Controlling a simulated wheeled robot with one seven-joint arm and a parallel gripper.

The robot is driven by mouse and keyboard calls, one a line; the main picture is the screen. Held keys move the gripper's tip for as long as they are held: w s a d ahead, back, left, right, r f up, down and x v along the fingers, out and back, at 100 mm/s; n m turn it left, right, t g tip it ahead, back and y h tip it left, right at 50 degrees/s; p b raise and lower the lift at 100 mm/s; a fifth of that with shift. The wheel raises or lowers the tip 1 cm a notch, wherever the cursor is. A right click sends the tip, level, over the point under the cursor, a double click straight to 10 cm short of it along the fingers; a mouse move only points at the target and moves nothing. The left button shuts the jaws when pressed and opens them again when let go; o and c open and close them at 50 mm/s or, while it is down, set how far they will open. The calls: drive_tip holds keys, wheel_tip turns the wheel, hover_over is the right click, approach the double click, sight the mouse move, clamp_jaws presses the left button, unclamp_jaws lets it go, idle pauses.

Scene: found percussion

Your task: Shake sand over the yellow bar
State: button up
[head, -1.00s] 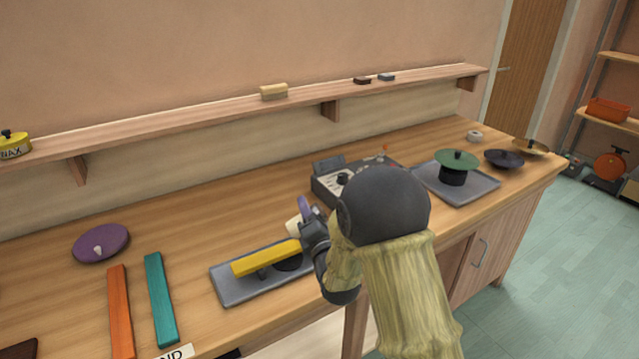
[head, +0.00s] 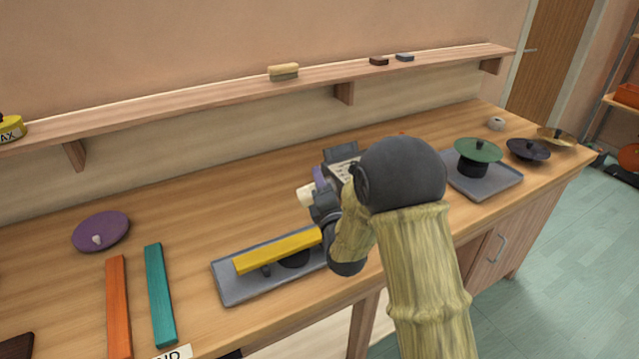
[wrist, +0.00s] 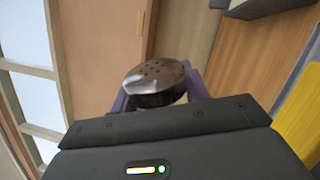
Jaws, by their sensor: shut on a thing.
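The yellow bar (head: 278,250) lies over a dark round stand (head: 294,260) on a grey tray (head: 232,293) near the bench's front edge. It also shows at the right edge of the wrist view (wrist: 302,125). My gripper (head: 319,187) is shut on a cream shaker (head: 305,196), which looks tilted, above and behind the bar's right end. In the wrist view the shaker's perforated metal cap (wrist: 156,80) sits between the purple fingers. My arm hides the bar's right end and part of the tray. I cannot see any sand falling.
An orange bar (head: 118,308), a teal bar (head: 160,297) and a purple disc (head: 101,231) lie to the left. A dark control box (head: 341,156) stands behind my gripper. A green disc (head: 478,150) on a stand sits on another tray at right. A wall shelf (head: 215,90) runs behind.

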drive_tip(key=shift+w+d+f+m, duration=0.15)
drive_tip(key=shift+f+m, duration=0.1)
drive_tip(key=shift+m, duration=0.25)
drive_tip(key=shift+f+m+h, duration=0.25)
drive_tip(key=shift+m+h, duration=0.05)
drive_tip(key=shift+m, duration=0.2)
drive_tip(key=m, duration=0.1)
drive_tip(key=f+m, duration=0.1)
drive_tip(key=m, duration=0.1)
drive_tip(key=shift+f+t+h, duration=0.1)
drive_tip(key=shift+t+h, duration=0.2)
wheel_tip(320, 180, down, 2)
drive_tip(key=m+h+p, duration=0.1)
drive_tip(key=m, duration=0.4)
drive_tip(key=shift+f+m, duration=0.15)
drive_tip(key=shift+m, duration=0.15)
drive_tip(key=shift+w, duration=0.1)
drive_tip(key=s+a+b, duration=0.1)
drive_tip(key=s+a, duration=0.3)
drive_tip(key=a, duration=0.2)
drive_tip(key=shift+s+a+b, duration=0.35)
drive_tip(key=shift+s+b, duration=0.05)
drive_tip(key=shift+a, duration=0.1)
